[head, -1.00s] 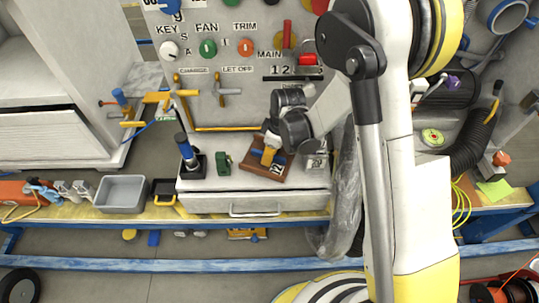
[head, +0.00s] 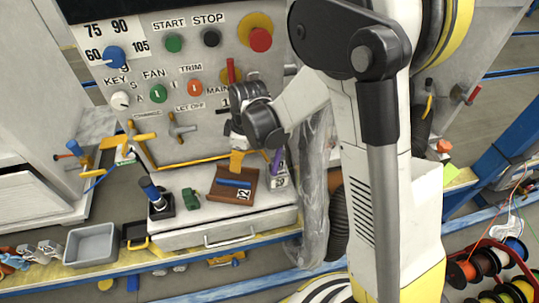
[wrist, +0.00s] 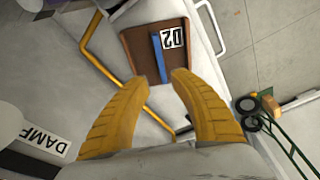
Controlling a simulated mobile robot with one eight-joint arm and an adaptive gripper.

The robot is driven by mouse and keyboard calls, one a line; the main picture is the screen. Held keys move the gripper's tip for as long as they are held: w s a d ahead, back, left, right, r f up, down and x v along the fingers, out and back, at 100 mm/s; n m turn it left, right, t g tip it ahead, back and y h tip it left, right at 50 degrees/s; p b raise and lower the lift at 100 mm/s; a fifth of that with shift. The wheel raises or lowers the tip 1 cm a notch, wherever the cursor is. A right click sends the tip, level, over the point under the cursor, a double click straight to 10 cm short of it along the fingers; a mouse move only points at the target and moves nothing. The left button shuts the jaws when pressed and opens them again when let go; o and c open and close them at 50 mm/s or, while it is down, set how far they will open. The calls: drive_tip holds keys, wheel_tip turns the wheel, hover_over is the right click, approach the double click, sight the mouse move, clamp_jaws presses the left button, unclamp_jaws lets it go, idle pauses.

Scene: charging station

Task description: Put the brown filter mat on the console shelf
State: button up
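The brown filter mat (head: 221,193) lies flat on the console shelf (head: 190,212), below the control panel. It has a blue bar across it and a white number label near one edge. My gripper (head: 237,161) is just above the mat's back edge, apart from it.
A blue-handled stick on a black base (head: 160,205) and a small green block (head: 190,198) stand left of the mat. A white labelled box with a purple item (head: 277,180) stands close on its right. A grey tray (head: 91,243) sits on the lower bench.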

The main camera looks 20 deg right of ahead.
drive_tip(key=s+d+r+m+t+h, duration=0.1)
drive_tip(key=s+d+r+m+t, duration=0.2)
drive_tip(key=s+d+r+m, duration=0.3)
drive_tip(key=s+d+r+m+t+h, duration=0.1)
drive_tip(key=s+d+r+m+t, duration=0.2)
drive_tip(key=s+d+r+m, duration=0.4)
drive_tip(key=v, duration=0.7)
drive_tip(key=shift+r, duration=0.4)
drive_tip(key=shift+d, duration=0.1)
